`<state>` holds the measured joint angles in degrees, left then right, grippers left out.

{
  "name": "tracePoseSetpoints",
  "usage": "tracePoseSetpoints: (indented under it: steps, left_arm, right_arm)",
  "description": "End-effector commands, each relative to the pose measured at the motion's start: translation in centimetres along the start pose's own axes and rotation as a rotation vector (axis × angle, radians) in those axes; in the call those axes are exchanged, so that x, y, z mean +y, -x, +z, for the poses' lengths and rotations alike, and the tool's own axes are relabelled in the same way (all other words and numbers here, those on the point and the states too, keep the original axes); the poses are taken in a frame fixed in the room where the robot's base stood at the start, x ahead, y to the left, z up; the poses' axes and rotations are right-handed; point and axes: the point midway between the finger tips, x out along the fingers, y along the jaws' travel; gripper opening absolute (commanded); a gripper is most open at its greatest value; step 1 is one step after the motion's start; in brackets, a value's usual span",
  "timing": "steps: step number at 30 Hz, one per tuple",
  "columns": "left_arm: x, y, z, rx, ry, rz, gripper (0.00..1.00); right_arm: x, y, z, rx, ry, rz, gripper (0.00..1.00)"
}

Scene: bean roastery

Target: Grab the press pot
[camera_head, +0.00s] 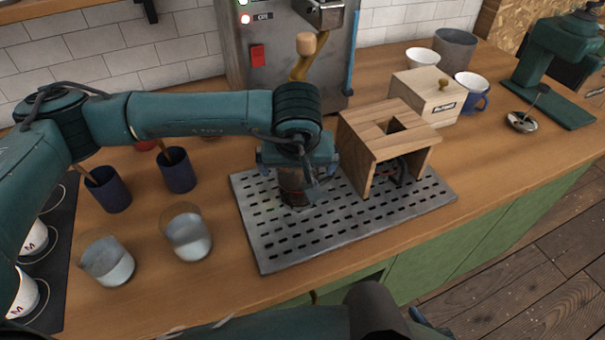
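A dark, partly see-through vessel that looks like the press pot (293,184) stands on the slotted metal drip tray (268,258), left of a wooden stand. My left gripper (294,172) points down over it from above, with its fingers around the vessel's upper part. The gripper hides the top of the vessel, and I cannot tell whether the fingers touch it. At the bottom edge, part of my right arm shows, but its gripper fingers cannot be made out.
The wooden stand (378,130) is close to the right of my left gripper. A metal machine (285,60) stands behind. Two glasses (187,238) and two dark blue cups (177,172) stand left of the tray. A wooden box (428,95) and a blue mug (472,95) are at the right.

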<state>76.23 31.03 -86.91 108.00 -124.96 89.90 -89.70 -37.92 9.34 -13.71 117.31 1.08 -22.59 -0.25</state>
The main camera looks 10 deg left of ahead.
Motion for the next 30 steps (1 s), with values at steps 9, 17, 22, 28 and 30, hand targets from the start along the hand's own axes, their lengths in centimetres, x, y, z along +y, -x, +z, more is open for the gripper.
tracePoseSetpoints:
  steps: [9, 17, 22, 28, 30]
  left_arm:
    - [0.02, 0.06, 0.00, 0.000, 0.000, 0.000, 0.73]
    - [0.02, 0.07, -0.01, 0.000, 0.000, 0.000, 0.51]
    - [0.01, 0.07, -0.01, 0.000, 0.000, 0.000, 0.38]
    - [0.06, 0.21, -0.15, 0.004, 0.001, 0.002, 0.23]
    - [0.06, 0.21, -0.15, 0.004, 0.001, 0.002, 0.23]
  right_arm:
    - [0.01, 0.03, -0.19, 0.004, 0.000, 0.001, 0.36]
    - [0.00, 0.12, -0.55, 0.011, -0.001, 0.001, 0.36]
    - [-0.04, 0.16, -0.48, 0.010, -0.001, 0.000, 0.36]
    - [-0.12, 0.28, -0.22, 0.004, -0.003, -0.001, 0.36]
    - [-0.14, 0.29, -0.12, 0.002, -0.003, -0.001, 0.36]
